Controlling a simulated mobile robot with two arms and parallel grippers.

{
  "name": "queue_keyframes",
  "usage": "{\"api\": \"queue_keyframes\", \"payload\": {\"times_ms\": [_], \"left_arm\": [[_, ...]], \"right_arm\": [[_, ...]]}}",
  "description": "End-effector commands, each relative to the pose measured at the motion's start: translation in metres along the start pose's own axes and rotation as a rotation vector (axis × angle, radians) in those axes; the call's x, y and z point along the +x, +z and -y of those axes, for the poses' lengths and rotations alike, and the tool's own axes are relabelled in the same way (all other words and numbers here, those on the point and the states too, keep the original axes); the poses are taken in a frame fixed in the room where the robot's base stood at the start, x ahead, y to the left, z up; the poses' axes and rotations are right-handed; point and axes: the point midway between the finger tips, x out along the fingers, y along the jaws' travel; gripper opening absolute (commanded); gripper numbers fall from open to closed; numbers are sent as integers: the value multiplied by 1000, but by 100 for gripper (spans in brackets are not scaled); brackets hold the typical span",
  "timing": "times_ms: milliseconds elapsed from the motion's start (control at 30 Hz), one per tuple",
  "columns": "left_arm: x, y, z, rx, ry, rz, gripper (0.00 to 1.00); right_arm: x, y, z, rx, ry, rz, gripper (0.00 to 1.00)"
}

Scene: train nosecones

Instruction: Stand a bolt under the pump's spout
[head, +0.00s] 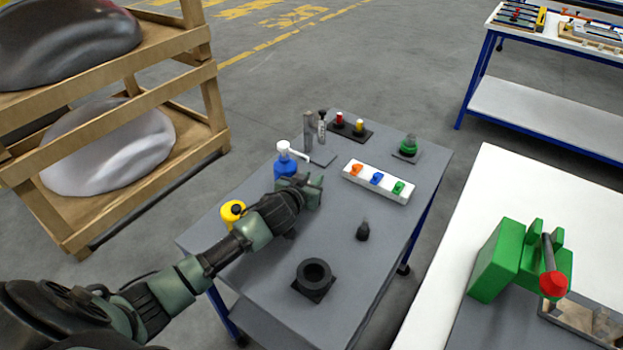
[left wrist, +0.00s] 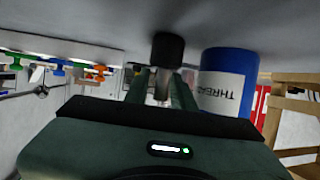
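The blue pump bottle (head: 284,168) with a white head stands on the grey table, its white spout (head: 302,156) pointing right. It also shows upside down in the left wrist view (left wrist: 228,85), with lettering on its label. My left gripper (head: 314,188) is low over the table just in front of the bottle. In the left wrist view my fingers (left wrist: 162,85) close around the shank of a bolt (left wrist: 168,50), whose dark head is at or near the table surface. The head view hides this bolt. Another dark bolt (head: 363,231) stands head down on the table. My right gripper is not in view.
A white block (head: 378,183) with orange, blue and green pieces lies right of my gripper. A black ring holder (head: 314,279) stands in front, and a yellow container (head: 232,212) beside my arm.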

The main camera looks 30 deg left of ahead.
Motion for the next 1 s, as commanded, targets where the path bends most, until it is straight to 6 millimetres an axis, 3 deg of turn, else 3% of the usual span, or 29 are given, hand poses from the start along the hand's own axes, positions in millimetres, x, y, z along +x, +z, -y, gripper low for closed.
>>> {"api": "queue_keyframes", "payload": {"times_ms": [333, 467, 1000], "left_arm": [[-1, -2, 0, 1, 0, 0, 34], [-10, -1, 0, 0, 2, 1, 34], [-110, -1, 0, 1, 1, 1, 34]], "right_arm": [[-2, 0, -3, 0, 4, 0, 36], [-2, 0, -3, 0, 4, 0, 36], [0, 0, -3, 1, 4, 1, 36]]}}
